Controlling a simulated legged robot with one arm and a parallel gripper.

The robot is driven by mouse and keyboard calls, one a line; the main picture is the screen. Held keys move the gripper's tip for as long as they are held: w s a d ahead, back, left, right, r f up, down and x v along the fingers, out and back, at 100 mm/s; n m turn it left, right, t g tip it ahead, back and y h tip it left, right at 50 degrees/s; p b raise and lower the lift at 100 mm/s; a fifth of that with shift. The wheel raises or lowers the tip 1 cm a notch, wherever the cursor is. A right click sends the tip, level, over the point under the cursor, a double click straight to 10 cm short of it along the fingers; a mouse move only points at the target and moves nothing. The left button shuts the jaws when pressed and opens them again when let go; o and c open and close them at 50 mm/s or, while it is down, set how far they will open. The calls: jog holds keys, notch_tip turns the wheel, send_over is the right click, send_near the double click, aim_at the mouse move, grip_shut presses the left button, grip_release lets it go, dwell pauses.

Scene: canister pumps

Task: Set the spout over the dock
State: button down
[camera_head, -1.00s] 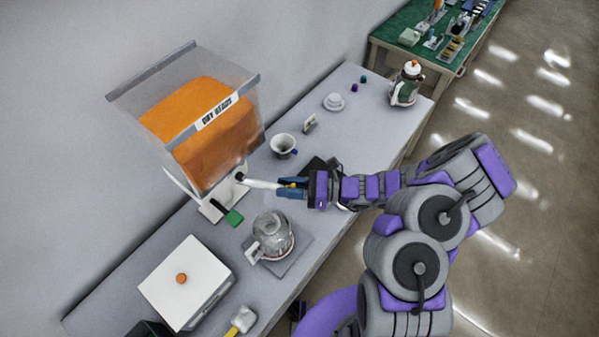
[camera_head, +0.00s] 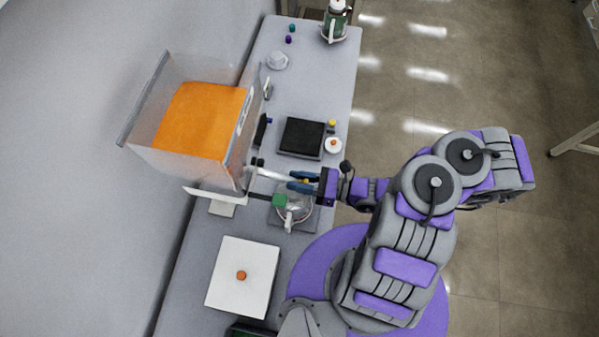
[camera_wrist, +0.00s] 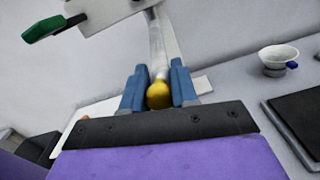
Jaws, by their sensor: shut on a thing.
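The spout (camera_head: 268,173) is a pale tube that sticks out from the front of the bead dispenser (camera_head: 195,120). My gripper (camera_head: 303,182) has its blue fingers shut around the spout's outer end. In the wrist view the gripper (camera_wrist: 160,88) closes on either side of a yellow knob (camera_wrist: 159,95) on the spout (camera_wrist: 157,45). A clear jug (camera_head: 297,207) stands on a grey square pad (camera_head: 308,226), partly hidden under the spout and gripper. A black square plate (camera_head: 302,137) lies farther back. I cannot tell which pad is the dock.
A green lever (camera_head: 279,201) sticks out from the dispenser; it also shows in the wrist view (camera_wrist: 45,28). A cup (camera_wrist: 278,58) stands beside the black plate. A flask (camera_head: 335,22) stands at the far end.

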jog(key=shift+s+f, duration=0.1)
jog(key=shift+f, duration=0.1)
dwell(0.3)
jog(key=c, duration=1.2)
grip_release()
jog(key=shift+c, duration=0.2)
jog(key=o, duration=0.4)
jog(key=shift+d+r, duration=0.1)
jog(key=shift+d, duration=0.15)
jog(key=shift+c, duration=0.2)
jog(key=shift+a, duration=0.1)
jog(key=s+d+p, duration=0.1)
jog(key=d, duration=0.7)
jog(key=s+d, duration=0.2)
jog(key=d, duration=0.7)
jog(key=shift+s+d+p, duration=0.2)
jog(key=shift+s+p, duration=0.05)
jog(key=shift+p, duration=0.1)
